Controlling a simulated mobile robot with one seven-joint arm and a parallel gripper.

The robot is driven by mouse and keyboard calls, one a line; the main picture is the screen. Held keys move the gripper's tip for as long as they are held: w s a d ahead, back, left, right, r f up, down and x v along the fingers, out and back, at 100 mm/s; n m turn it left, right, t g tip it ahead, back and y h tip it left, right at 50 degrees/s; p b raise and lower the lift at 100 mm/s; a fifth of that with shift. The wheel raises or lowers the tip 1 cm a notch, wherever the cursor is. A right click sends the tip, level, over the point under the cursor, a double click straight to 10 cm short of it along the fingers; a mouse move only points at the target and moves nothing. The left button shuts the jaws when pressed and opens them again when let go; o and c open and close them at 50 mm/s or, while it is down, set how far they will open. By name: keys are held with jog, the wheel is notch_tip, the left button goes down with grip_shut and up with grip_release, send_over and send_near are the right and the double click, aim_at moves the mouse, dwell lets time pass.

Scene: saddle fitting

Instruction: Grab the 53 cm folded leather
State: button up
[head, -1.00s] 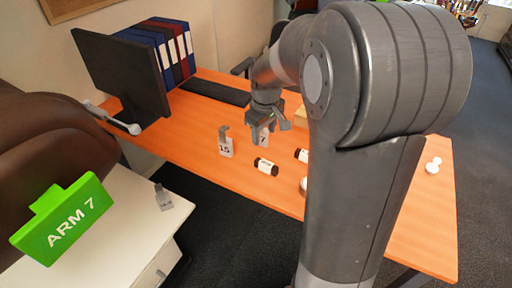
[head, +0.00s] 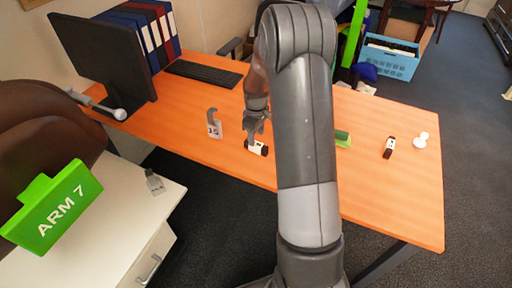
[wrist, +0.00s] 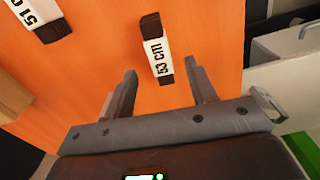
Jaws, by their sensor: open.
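The 53 cm folded leather (wrist: 156,42) is a small dark brown strip with a white label reading "53 cm". It lies on the orange table, and in the head view it (head: 257,149) sits just under my gripper, partly covered. My gripper (wrist: 160,72) is open, its two fingers on either side of the near end of the leather. In the head view my gripper (head: 256,128) points down at it. A gap shows between the leather and each finger in the wrist view. A similar strip labelled "51" (wrist: 36,16) lies to the left there.
A grey hook with a number tag (head: 214,125) stands left of my gripper on the orange table (head: 190,110). A green item (head: 342,138), another dark strip (head: 389,148) and a white round item (head: 421,141) lie to the right. A monitor (head: 105,62) stands at back left.

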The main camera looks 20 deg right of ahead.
aim_at(256, 143)
jog(key=shift+f, duration=2.7)
jog(key=shift+c, duration=0.4)
grip_shut()
